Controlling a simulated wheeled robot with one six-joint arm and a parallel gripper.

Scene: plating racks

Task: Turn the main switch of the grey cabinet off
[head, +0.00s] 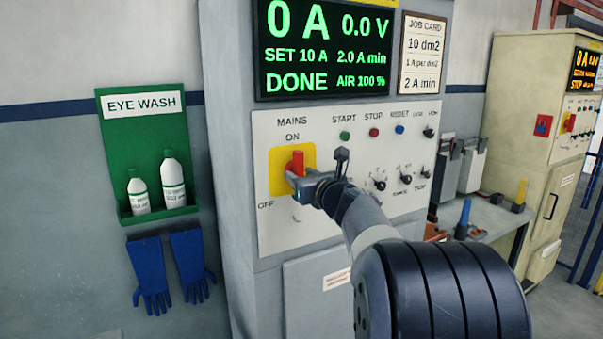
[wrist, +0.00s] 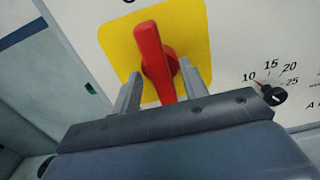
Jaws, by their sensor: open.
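The grey cabinet (head: 224,150) stands in the middle of the head view. Its main switch is a red handle (head: 298,160) on a yellow plate (head: 278,178), with MAINS and ON printed above and OFF at the lower left. The handle looks roughly upright, towards ON. In the wrist view the red handle (wrist: 154,58) runs down over the yellow plate (wrist: 195,35). My gripper (wrist: 163,88) is open, one finger on each side of the handle's lower part. I cannot tell whether either finger touches it. In the head view my gripper (head: 300,185) partly covers the switch.
The panel also has start, stop and reset buttons (head: 373,132) and several black knobs (head: 380,183). The display (head: 325,45) reads 0 A, 0.0 V and DONE. A green eye wash station (head: 150,155) and blue gloves (head: 165,272) hang left. A beige cabinet (head: 520,110) stands right.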

